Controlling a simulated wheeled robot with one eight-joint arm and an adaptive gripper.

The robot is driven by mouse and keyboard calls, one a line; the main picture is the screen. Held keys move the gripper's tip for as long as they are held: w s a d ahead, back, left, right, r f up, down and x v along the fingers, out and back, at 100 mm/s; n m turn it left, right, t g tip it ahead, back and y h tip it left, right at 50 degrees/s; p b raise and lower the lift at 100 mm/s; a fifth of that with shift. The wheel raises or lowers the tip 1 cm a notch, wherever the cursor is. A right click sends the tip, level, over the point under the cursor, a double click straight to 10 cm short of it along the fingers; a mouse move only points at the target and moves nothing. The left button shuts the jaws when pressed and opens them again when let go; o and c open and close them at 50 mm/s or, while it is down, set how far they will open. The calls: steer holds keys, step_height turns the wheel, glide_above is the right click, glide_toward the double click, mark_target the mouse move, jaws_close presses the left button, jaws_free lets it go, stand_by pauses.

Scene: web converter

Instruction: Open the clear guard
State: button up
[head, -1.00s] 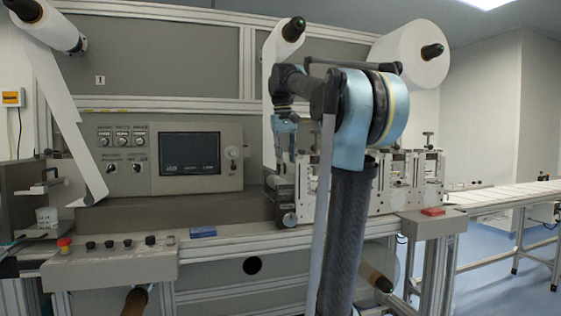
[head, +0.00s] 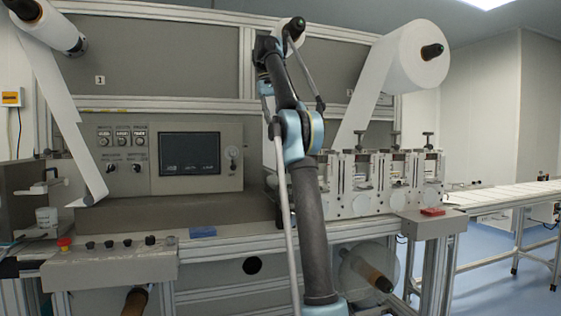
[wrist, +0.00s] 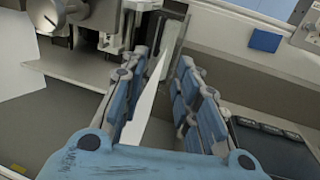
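I cannot make out the clear guard for certain in either view. My gripper's two blue jointed fingers show in the wrist view (wrist: 162,65). They are apart, and a thin pale strip (wrist: 152,100) shows in the gap; I cannot tell whether it touches them. In the head view my arm reaches up in front of the machine, and its raised end is near the top middle roll; the fingertips are not clear there. The row of metal stations (head: 362,183) stands right of my arm.
The control panel screen (head: 190,153) is left of my arm. A blue block (head: 203,232) lies on the ledge and shows in the wrist view (wrist: 265,40). A large white roll (head: 408,58) hangs upper right. A red emergency button (head: 65,242) is lower left.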

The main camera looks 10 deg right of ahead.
steer(key=shift+w, duration=0.15)
glide_toward(281, 163)
steer(key=f, duration=0.2)
steer(key=d+f, duration=0.1)
steer(key=f, duration=0.1)
steer(key=d+f, duration=0.1)
steer(key=f, duration=0.2)
steer(key=shift+w, duration=0.1)
stand_by(0.5)
jaws_close()
